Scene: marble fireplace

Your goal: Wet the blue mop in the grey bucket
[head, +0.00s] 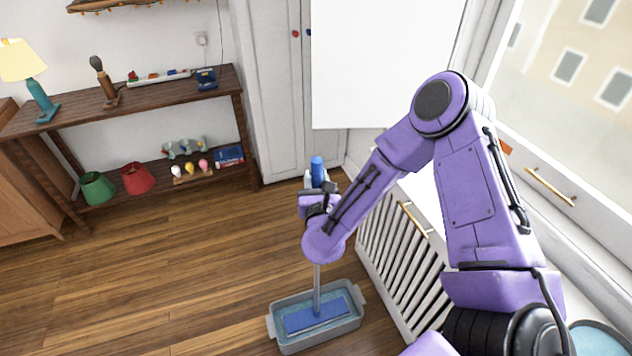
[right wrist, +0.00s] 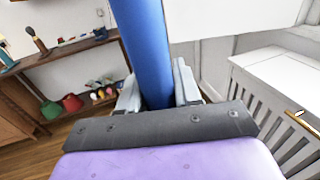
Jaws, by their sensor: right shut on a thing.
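The blue mop's flat head (head: 316,314) lies inside the grey bucket (head: 352,327), a shallow rectangular tub with water on the wooden floor. The grey mop pole (head: 317,289) rises upright from the head, and its blue handle top (head: 317,168) sticks up above my right gripper (head: 315,184). In the right wrist view the blue handle (right wrist: 146,45) passes between the two grey fingers (right wrist: 157,92), which are shut on it. My right forearm hides the middle of the pole in the head view. My left gripper is out of view.
A white slatted radiator cover (head: 389,260) stands close to the right of the bucket, below the window. A wooden console shelf (head: 150,98) with lamps and small items is at the back left. The wooden floor (head: 170,270) left of the bucket is clear.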

